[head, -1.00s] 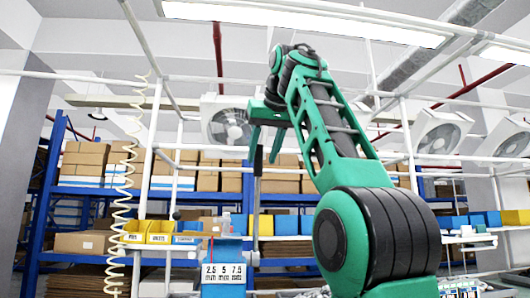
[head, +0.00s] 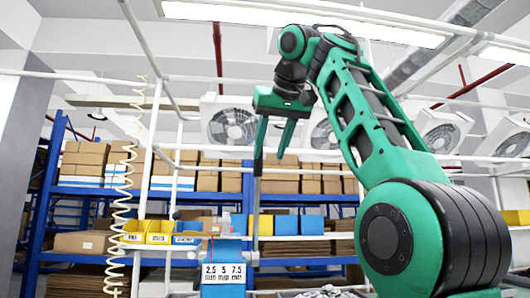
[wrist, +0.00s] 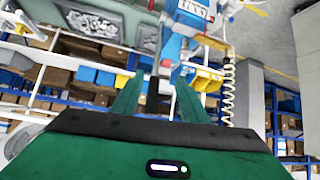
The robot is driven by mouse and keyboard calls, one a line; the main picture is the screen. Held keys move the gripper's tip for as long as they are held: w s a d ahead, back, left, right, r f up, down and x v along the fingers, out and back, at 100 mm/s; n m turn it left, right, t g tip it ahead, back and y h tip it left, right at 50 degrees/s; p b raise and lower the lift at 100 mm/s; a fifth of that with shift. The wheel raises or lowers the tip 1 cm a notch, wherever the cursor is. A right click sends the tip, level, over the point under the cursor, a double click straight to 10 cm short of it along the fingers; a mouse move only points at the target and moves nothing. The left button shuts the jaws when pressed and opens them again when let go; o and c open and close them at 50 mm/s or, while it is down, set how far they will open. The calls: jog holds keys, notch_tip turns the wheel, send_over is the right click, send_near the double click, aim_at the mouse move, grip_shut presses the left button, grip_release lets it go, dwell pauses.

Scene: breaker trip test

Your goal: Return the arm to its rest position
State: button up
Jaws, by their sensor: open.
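My green and black arm (head: 365,110) rises from the lower right of the head view and bends over at the top. My gripper (head: 271,158) hangs from its end with two green fingers pointing down, spread apart and empty. The fingers also show in the wrist view (wrist: 155,100), with a clear gap between them. In the head view the gripper is above the blue device (head: 223,265) with the 2.5, 5, 7.5 label. A thin grey upright rod (head: 257,195) stands close to the left finger in the picture; I cannot tell whether they touch.
Blue shelving with cardboard boxes (head: 85,160) stands behind. Yellow bins (head: 160,230) and a coiled cream hose (head: 118,220) are at the left. White frame bars (head: 150,160) cross in front of wall fans (head: 228,122). Small grey parts (head: 325,292) lie at the bottom edge.

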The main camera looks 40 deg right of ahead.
jog(key=shift+f, duration=0.1)
dwell(0.3)
notch_tip(320, 180, down, 30)
jog(key=w+d+m+g+y, duration=0.1)
jog(key=w+g+y, duration=0.1)
jog(key=g+y, duration=0.2)
jog(key=s+a+f+g, duration=0.1)
jog(key=s+f, duration=0.5)
jog(key=f, duration=0.5)
jog(key=s+a+f+g, duration=0.2)
jog(key=s+f, duration=0.5)
jog(key=f, duration=0.4)
jog(key=s+a+f+m+g, duration=0.1)
jog(key=s+f+g, duration=0.1)
jog(key=s+f, duration=0.5)
notch_tip(320, 180, down, 4)
jog(key=shift+a+f, duration=0.25)
jog(key=shift+a, duration=0.15)
